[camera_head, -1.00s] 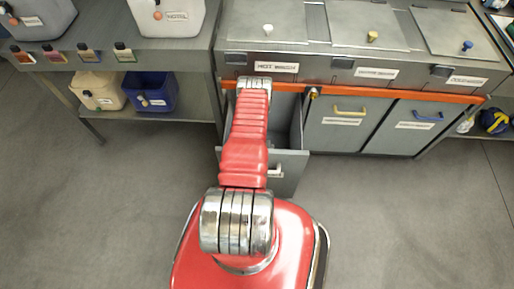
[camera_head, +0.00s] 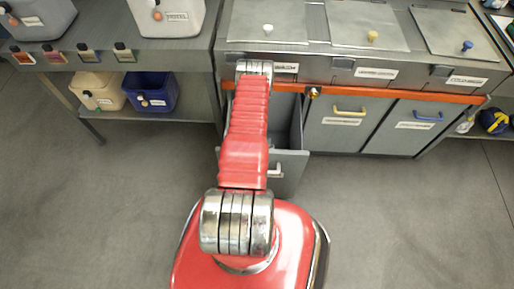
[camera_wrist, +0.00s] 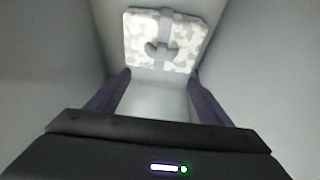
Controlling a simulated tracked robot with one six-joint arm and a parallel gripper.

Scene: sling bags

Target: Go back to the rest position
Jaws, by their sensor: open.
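In the wrist view my gripper (camera_wrist: 160,85) is open, its two dark fingers apart with nothing between them. Ahead of it a grey and white patterned bag (camera_wrist: 165,40) with a grey strap and buckle lies at the far end of a pale, walled space. The bag is apart from the fingers. In the head view my red arm reaches forward over the pulled-out drawer (camera_head: 288,172) under the counter. My gripper is hidden there behind the arm.
The counter (camera_head: 310,65) has lids with white, yellow and blue knobs. Closed drawers with a yellow handle (camera_head: 349,112) and a blue handle (camera_head: 428,117) are right of the open one. A shelf at left holds a beige bin (camera_head: 98,92) and a blue bin (camera_head: 151,92). The floor is clear.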

